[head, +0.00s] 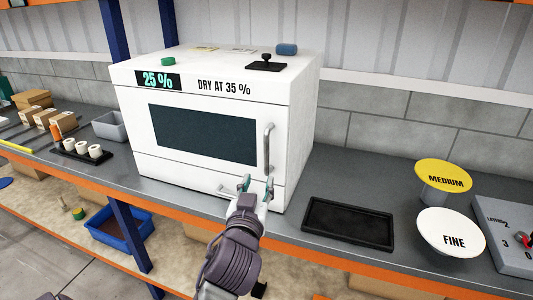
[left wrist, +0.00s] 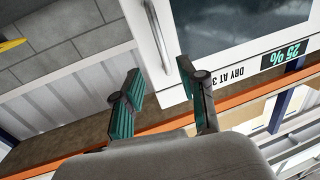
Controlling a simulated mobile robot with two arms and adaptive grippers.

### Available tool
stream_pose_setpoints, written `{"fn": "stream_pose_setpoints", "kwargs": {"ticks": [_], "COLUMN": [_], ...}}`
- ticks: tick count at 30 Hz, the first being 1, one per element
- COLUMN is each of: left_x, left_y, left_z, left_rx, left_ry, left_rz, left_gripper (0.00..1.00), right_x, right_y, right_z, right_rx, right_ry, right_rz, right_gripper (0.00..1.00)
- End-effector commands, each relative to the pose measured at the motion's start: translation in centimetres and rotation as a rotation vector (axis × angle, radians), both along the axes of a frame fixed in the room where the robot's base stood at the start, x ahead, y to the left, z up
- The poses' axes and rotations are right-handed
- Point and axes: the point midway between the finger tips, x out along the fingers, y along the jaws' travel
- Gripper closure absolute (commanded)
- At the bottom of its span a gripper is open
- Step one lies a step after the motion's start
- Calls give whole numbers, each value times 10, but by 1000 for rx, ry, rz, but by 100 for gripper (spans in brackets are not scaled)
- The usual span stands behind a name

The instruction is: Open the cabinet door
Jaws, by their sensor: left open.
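The white cabinet (head: 210,178) stands on the grey shelf with its door (head: 140,130) shut. The door has a dark window (head: 200,135) and a vertical silver handle (head: 268,148) on its right side. My left gripper (head: 257,186) is just below the handle's lower end, in front of the cabinet's lower right part, with its fingers apart and nothing seen between them. In the left wrist view, the open fingers of my left gripper (left wrist: 161,92) show near the cabinet front and the window (left wrist: 225,18). I cannot tell whether a finger touches the handle. My right gripper is not seen.
A grey bin (head: 108,127) and white rolls (head: 82,148) stand at the left. A black stamp-like object (head: 266,64) sits on top.

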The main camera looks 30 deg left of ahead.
Motion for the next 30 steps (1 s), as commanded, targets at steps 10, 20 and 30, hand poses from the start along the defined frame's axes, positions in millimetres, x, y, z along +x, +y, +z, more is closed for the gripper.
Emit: {"fn": "stream_pose_setpoints", "kwargs": {"ticks": [10,20,30], "left_x": [41,101,123], "left_y": [20,49,58], "left_z": [9,8,5], "left_rx": [3,1,0], "left_ry": [-10,-9,-10], "left_rz": [3,3,1], "left_gripper": [59,59,59], "right_x": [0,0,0], "right_y": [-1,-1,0], "right_z": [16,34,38], "right_rx": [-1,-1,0], "right_ry": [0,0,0], "right_rz": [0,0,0], "right_gripper": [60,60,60]}}
